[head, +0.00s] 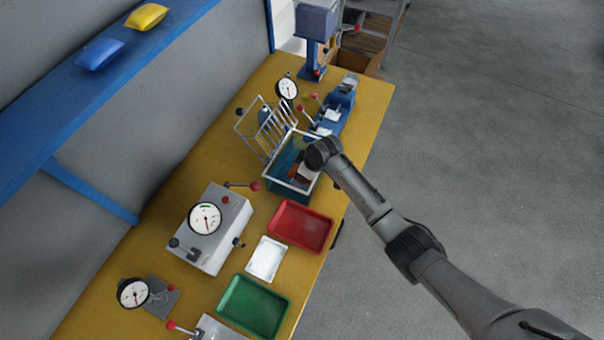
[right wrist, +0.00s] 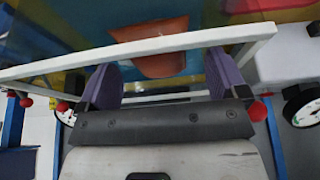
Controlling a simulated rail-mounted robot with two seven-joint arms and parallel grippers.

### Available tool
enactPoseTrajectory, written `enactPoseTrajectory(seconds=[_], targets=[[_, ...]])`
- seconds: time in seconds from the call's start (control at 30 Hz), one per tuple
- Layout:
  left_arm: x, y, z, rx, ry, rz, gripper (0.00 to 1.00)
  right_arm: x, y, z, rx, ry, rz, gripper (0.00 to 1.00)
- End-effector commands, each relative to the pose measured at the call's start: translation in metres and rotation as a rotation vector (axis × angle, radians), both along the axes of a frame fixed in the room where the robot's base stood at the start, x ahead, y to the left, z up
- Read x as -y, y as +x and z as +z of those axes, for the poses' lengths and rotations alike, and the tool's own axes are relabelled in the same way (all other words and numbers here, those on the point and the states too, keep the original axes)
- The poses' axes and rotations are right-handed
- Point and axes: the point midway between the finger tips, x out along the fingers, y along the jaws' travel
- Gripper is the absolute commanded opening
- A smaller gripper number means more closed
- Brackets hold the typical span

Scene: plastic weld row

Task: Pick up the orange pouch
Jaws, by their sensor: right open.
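The orange pouch (right wrist: 157,67) shows in the right wrist view, beyond a pale bar that crosses in front of it. It appears to lie inside the teal bin (head: 288,190), which has a pale rim and stands on the yellow bench in the head view. My right gripper (right wrist: 163,84) is open, with its purple fingers apart and nothing seen between them. The pouch is ahead of the fingers, apart from them. In the head view my right wrist is over the bin and hides part of its inside. My left gripper is in neither view.
An open wire lid (head: 262,138) stands at the bin's left. A red tray (head: 301,226), a white tray (head: 266,259) and a green tray (head: 254,306) lie nearer on the bench. A grey gauge box (head: 222,232) and a blue clamp device (head: 338,106) flank the bin.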

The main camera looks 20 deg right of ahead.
Motion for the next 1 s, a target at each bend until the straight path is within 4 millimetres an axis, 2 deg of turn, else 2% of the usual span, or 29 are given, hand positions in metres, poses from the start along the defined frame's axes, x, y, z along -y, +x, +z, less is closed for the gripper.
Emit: enactPoseTrajectory(seconds=[0.13, 0.43, 0.83, 1.0], targets=[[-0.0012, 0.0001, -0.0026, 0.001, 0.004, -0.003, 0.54, -0.0031, 0.0032, -0.0108, 0.0, 0.0, 0.0, 0.92], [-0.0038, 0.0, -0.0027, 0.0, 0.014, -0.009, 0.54, -0.0035, 0.0038, -0.0122, 0.001, -0.001, 0.001, 0.91], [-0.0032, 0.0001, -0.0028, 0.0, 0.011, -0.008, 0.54, -0.0033, 0.0036, -0.0123, 0.001, -0.001, 0.0, 0.52], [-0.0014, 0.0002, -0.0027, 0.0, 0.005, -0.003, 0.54, -0.0033, 0.0037, -0.0121, 0.001, -0.001, 0.0, 0.51]])
